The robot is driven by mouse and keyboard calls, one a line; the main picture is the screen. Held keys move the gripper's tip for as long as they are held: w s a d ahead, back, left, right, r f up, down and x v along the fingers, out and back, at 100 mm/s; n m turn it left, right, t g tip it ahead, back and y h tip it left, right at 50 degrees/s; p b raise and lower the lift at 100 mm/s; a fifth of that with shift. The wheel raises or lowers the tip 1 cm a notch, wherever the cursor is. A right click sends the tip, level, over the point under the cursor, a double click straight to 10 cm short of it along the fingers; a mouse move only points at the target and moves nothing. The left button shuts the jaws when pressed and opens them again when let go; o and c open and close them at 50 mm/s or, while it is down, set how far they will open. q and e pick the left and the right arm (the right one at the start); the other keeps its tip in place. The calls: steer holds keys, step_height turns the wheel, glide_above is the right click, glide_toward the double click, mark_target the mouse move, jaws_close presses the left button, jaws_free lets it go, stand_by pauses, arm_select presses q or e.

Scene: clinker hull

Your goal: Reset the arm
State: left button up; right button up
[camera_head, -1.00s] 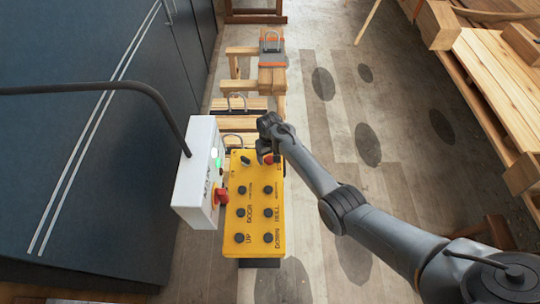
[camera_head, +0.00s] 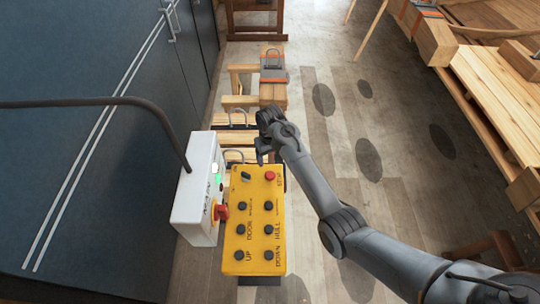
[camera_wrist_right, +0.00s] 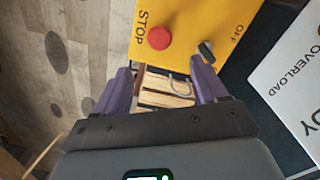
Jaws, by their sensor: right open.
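My right arm reaches in from the lower right in the head view. Its gripper (camera_head: 264,150) hangs just beyond the far end of the yellow control box (camera_head: 256,222). In the right wrist view the two purple fingers (camera_wrist_right: 165,88) stand apart with nothing between them. The red STOP button (camera_wrist_right: 159,38) and a black OFF switch (camera_wrist_right: 206,50) lie ahead of the fingertips. The red button also shows in the head view (camera_head: 270,176), clear of the gripper. My left gripper is not in either view.
A white box (camera_head: 197,188) with a green light and a red knob stands left of the yellow box. A dark blue cabinet (camera_head: 85,130) fills the left. Wooden trestles (camera_head: 272,92) stand beyond. A timber structure (camera_head: 500,90) is at right. Open floor lies between.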

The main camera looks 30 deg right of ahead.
steer(key=shift+r, duration=0.4)
